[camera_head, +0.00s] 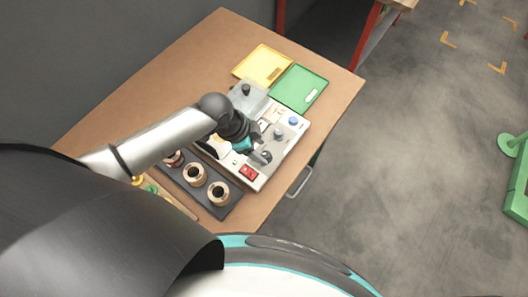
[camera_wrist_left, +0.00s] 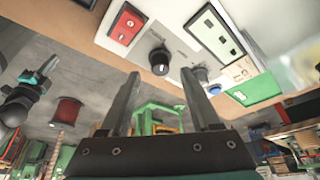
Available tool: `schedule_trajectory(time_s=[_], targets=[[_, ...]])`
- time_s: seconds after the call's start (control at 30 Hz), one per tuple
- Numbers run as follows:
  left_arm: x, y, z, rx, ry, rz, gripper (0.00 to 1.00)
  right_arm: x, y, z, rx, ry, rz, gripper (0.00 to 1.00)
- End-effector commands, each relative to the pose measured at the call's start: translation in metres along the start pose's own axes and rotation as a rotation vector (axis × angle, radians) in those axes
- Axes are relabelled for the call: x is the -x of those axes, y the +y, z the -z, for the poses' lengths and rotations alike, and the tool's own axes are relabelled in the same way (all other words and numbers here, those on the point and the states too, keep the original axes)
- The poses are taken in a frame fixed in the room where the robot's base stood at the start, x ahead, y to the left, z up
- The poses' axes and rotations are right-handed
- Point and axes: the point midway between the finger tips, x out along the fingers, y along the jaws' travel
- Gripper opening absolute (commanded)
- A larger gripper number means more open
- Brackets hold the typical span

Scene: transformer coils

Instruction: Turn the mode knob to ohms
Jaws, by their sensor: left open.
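A black knob (camera_wrist_left: 159,61) sits on the grey front strip of the tester (camera_wrist_left: 182,40), beside a red rocker switch (camera_wrist_left: 126,27). In the head view the tester (camera_head: 272,172) is a pale box on the table. My left gripper (camera_wrist_left: 161,85) is open and empty, its two fingers pointing at the panel, with the knob between their tips in the picture. Contact cannot be told. In the head view the left gripper (camera_head: 261,156) is over the tester's front side and hides part of it. The knob's markings are unreadable. A dark, teal-banded arm end (camera_wrist_left: 32,88), seemingly my right one, shows at left.
A black rack (camera_head: 207,197) with copper coils lies left of the tester. Yellow (camera_head: 262,66) and green (camera_head: 299,88) trays lie behind it on the brown table (camera_head: 150,98).

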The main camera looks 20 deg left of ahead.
Motion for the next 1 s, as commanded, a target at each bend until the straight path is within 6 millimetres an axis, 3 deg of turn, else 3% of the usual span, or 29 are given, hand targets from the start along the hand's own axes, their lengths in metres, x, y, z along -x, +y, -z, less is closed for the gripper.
schedule_trajectory(time_s=[0.23, 0.63, 1.0], targets=[[-0.028, 0.000, 0.000, 0.000, -0.001, -0.001, 0.64, -0.006, 0.000, 0.001, -0.001, 0.004, 0.000, 0.00], [-0.033, 0.000, 0.000, -0.001, -0.001, 0.000, 0.64, -0.007, -0.002, 0.001, -0.002, 0.004, 0.002, 0.00], [-0.033, 0.000, 0.000, -0.001, -0.001, 0.000, 0.22, -0.007, -0.004, 0.001, -0.003, 0.004, 0.005, 0.00]])
